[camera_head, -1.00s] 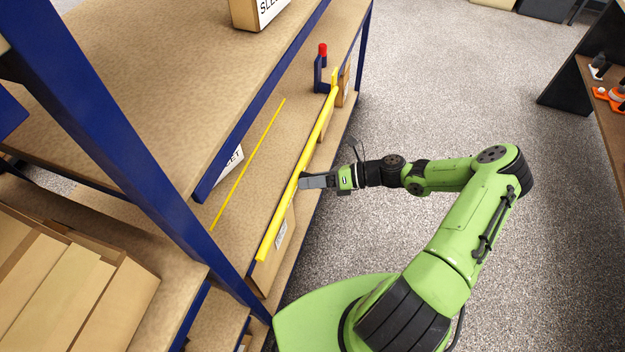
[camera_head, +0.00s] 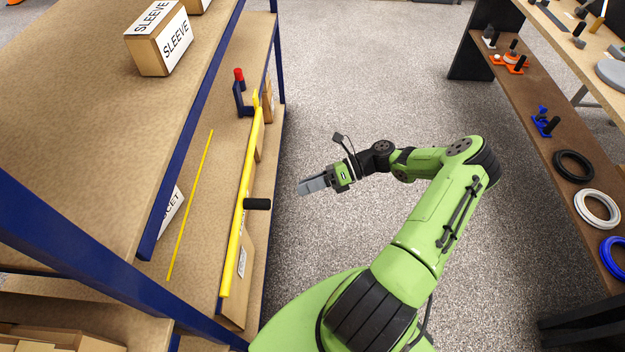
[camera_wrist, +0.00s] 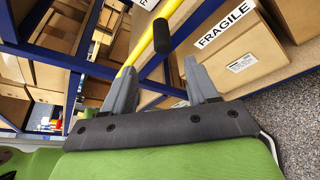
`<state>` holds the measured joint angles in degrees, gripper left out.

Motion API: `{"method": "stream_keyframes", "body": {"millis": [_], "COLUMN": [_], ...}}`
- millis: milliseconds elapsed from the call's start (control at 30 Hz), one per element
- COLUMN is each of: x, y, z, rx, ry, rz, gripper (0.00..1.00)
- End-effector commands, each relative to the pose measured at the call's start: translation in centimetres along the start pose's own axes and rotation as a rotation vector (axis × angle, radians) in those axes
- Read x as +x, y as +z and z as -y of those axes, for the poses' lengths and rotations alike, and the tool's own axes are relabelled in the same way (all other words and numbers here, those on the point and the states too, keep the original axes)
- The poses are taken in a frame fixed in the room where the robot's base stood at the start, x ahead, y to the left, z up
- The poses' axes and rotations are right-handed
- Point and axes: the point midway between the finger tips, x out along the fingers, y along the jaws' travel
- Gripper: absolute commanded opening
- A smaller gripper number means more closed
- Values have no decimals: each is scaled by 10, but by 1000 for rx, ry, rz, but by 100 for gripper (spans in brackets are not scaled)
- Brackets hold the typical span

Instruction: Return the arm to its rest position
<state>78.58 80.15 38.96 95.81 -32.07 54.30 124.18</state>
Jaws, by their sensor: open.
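My gripper (camera_head: 314,186) is at the end of my green arm, over the grey floor in the aisle to the right of the shelf. In the wrist view my gripper (camera_wrist: 160,85) shows its two grey fingers apart, with nothing between them. A black handle (camera_head: 257,204) sticks out from the yellow rail (camera_head: 236,218) on the shelf's edge. It also shows in the wrist view, where the black handle (camera_wrist: 162,37) lies beyond the fingers. In the head view my gripper is clear of the handle, with a gap of floor between them.
A shelf rack with blue posts (camera_head: 90,255) fills the left, holding a SLEEVE box (camera_head: 160,45) and a red-topped blue fixture (camera_head: 240,92). A brown shelf at right holds a black ring (camera_head: 574,166), a white ring (camera_head: 597,209) and a blue ring (camera_head: 615,250). The floor (camera_head: 350,90) between is open.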

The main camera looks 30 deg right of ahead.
Motion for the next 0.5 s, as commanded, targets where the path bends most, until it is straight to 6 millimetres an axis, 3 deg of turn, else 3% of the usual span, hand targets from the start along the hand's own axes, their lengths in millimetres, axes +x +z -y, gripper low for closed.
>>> {"method": "stream_keyframes", "body": {"millis": [133,500], "x": [-12,-12], "y": [0,0], "z": [0,0], "rx": [0,1], "ry": [1,2], "rz": [0,0], "gripper": [58,58]}}
